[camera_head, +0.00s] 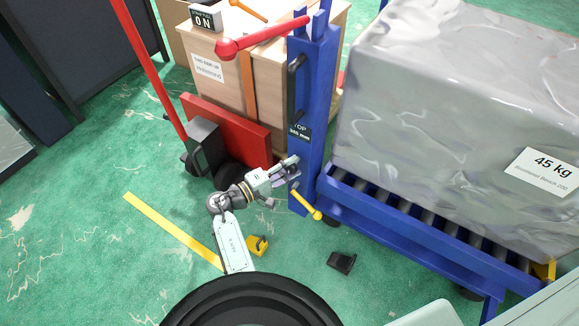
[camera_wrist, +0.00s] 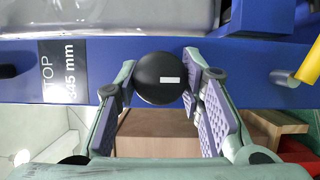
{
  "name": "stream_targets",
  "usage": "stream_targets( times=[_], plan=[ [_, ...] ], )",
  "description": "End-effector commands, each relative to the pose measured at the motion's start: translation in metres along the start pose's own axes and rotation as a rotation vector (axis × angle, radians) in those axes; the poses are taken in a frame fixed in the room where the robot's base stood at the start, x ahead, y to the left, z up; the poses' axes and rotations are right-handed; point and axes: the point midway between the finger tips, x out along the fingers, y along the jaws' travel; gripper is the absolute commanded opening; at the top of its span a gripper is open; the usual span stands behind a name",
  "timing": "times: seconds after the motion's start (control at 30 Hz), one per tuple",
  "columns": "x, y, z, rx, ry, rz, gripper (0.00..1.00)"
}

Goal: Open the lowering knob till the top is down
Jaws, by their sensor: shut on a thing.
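The lowering knob (camera_wrist: 160,78) is a round black knob with a small white mark, on the blue column in the wrist view. My gripper (camera_wrist: 158,85) has its fingers on both sides of the knob and is shut on it. The lift's roller top (camera_head: 400,222) carries a grey wrapped load (camera_head: 440,90).
A yellow pedal or lever (camera_head: 305,204) sticks out just below my gripper. A red hand truck (camera_head: 225,130) and wooden crates (camera_head: 260,85) stand behind. A yellow block (camera_head: 257,245) and a dark block (camera_head: 341,262) lie on the green floor.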

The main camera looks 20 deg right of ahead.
Motion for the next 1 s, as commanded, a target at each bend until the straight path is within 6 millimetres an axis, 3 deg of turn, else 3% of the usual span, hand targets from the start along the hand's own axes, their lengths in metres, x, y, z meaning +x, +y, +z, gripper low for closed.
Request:
stream_targets(
  times=[0.23,0.27,0.57,0.87,1.0],
  plan=[
    [0.0,0.0,0.0,-0.001,0.001,0.0,0.07],
    [0.0,0.0,0.0,-0.001,0.001,0.0,0.36],
    [0.0,0.0,0.0,0.0,0.001,0.0,0.56],
    [-0.001,0.0,0.0,0.001,0.001,0.0,0.56],
    [-0.014,0.0,-0.001,0.0,0.003,0.0,0.56]
  ],
)
